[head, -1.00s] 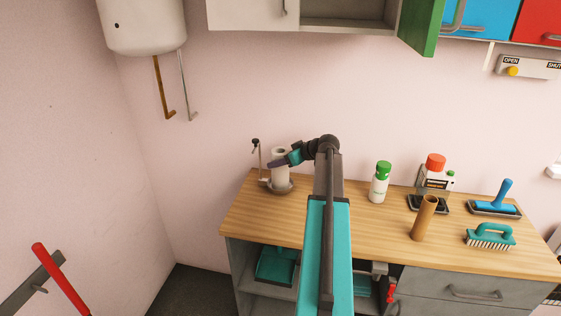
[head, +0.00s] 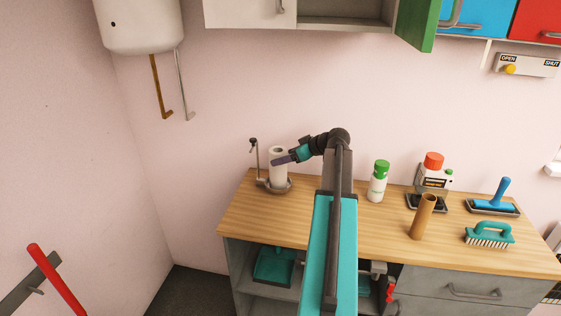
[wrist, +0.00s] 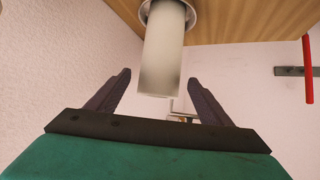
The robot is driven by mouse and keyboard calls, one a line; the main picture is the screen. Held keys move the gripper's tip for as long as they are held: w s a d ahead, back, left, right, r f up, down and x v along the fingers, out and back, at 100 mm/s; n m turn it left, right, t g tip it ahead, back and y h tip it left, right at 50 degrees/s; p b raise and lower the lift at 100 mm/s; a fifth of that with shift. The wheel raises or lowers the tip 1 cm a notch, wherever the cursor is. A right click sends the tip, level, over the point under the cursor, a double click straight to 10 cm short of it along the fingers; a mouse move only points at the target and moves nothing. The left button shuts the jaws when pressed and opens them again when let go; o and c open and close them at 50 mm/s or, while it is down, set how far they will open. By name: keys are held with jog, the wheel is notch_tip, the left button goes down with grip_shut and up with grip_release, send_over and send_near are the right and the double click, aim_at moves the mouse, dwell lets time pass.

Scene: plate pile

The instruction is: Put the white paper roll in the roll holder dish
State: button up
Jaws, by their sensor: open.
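The white paper roll (head: 279,171) stands upright in the roll holder dish (head: 262,185) at the left end of the counter. In the wrist view the roll (wrist: 163,50) rises out of the round dish (wrist: 190,12), whose rim shows around its base. My gripper (head: 280,160) is beside the upper part of the roll. In the wrist view my gripper (wrist: 158,82) is open, with a finger on each side of the roll's top end and gaps between. The fingers do not appear to touch it.
A thin post (head: 255,160) stands at the dish's left. A green-capped bottle (head: 377,184), a brown tube (head: 423,217), a red-capped container (head: 434,178), a blue-handled tool (head: 503,198) and a teal brush (head: 488,234) stand to the right. The counter (head: 310,225) is bare in front.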

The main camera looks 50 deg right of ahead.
jog(key=b+v, duration=0.1)
jog(key=v, duration=0.6)
jog(key=shift+r, duration=0.1)
dwell(0.6)
